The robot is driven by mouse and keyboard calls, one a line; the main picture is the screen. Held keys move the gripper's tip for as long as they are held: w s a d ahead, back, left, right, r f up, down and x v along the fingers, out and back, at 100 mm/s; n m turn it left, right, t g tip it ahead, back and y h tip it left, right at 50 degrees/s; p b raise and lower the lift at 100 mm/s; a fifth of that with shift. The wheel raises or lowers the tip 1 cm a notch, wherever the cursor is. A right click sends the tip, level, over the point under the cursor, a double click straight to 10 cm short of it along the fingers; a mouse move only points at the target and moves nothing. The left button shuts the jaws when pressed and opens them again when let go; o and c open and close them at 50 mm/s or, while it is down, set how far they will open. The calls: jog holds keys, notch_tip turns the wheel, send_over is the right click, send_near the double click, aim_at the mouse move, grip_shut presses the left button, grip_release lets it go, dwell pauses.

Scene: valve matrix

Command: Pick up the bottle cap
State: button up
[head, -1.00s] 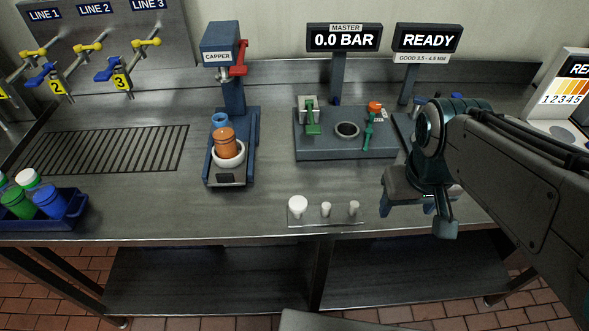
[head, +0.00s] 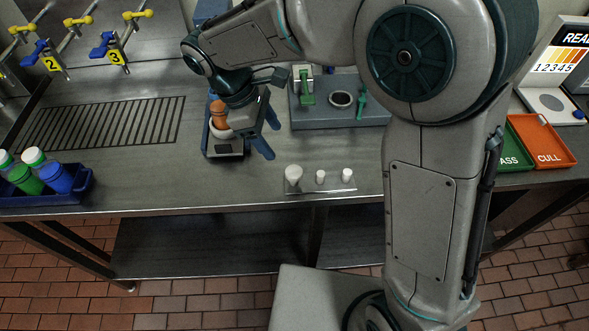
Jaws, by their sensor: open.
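My gripper (head: 267,137) is in the head view over the front right of the capper station, with its jaws open and nothing seen between them. It hides part of an orange bottle-like piece (head: 217,112) standing in a white ring (head: 221,134) on the blue capper base (head: 232,149). I cannot tell which piece is the bottle cap. Capped green (head: 22,178) and blue (head: 55,177) bottles lean in a crate at left.
The blue crate (head: 75,198) sits at the bench's left front. A grey gauge block (head: 330,119) stands right of the capper. Green (head: 513,161) and orange (head: 550,150) trays lie at far right. My arm crosses the middle right. The slotted drain area (head: 95,125) is clear.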

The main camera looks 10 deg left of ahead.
send_over(293, 171)
jog(key=a, duration=0.2)
notch_tip(293, 171, down, 6)
jog(key=shift+a+p+x, duration=0.15)
jog(key=shift+p+x, duration=0.3)
jog(key=shift+x, duration=0.8)
jog(key=shift+a+p+x, duration=0.1)
jog(key=shift+p+x, duration=0.35)
jog(key=shift+x, duration=0.8)
jog(key=shift+s+a+f, duration=0.1)
jog(key=c, duration=1.1)
